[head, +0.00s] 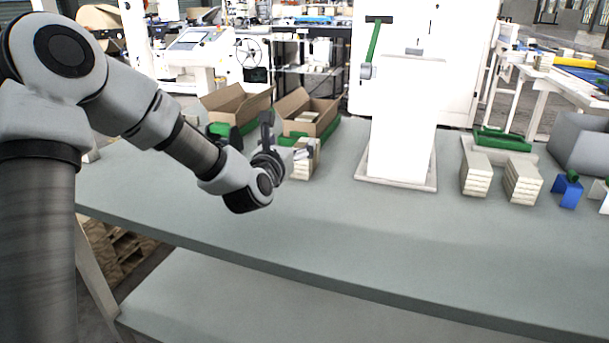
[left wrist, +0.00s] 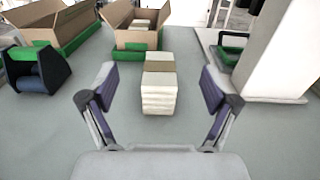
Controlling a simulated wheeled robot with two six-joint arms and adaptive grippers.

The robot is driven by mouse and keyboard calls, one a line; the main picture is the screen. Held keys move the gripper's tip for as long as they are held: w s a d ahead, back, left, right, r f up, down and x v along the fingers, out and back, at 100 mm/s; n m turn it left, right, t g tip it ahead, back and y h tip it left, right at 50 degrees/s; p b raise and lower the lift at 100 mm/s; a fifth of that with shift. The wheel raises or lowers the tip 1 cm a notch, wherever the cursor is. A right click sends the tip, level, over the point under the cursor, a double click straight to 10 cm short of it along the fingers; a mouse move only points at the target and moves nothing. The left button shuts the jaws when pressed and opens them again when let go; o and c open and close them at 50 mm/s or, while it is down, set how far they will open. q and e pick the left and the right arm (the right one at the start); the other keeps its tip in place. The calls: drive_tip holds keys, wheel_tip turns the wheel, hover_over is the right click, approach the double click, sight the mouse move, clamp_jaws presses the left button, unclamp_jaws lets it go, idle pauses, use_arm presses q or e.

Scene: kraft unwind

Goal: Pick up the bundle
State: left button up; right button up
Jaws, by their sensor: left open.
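A bundle (left wrist: 158,98), a pale stack with a tan band around it, lies on the grey table in front of a cardboard box. In the head view the same bundle (head: 302,168) shows partly behind my left gripper (head: 287,143). In the left wrist view my left gripper (left wrist: 158,93) is open, with one finger on each side of the bundle's near end. Gaps show between the fingers and the bundle, and I cannot tell the height of the fingertips. My right gripper is not in view.
Two open cardboard boxes (head: 238,104) (head: 306,110) with green bases stand behind the bundle. A white machine column (head: 402,135) stands to the right. More stacks (head: 478,176) (head: 522,181) and a blue holder (head: 566,192) are farther right. The front of the table (head: 330,225) is clear.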

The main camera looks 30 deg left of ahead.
sight(298, 162)
use_arm(q)
drive_tip(key=f, duration=0.5)
drive_tip(key=f+b, duration=0.1)
drive_tip(key=f, duration=0.1)
drive_tip(key=shift+s+d+f, duration=0.2)
drive_tip(key=shift+s, duration=0.1)
drive_tip(key=x, duration=0.7)
drive_tip(key=shift+w+a+r, duration=0.1)
drive_tip(key=shift+w+a, duration=0.05)
drive_tip(key=shift+w, duration=0.25)
drive_tip(key=c, duration=1.3)
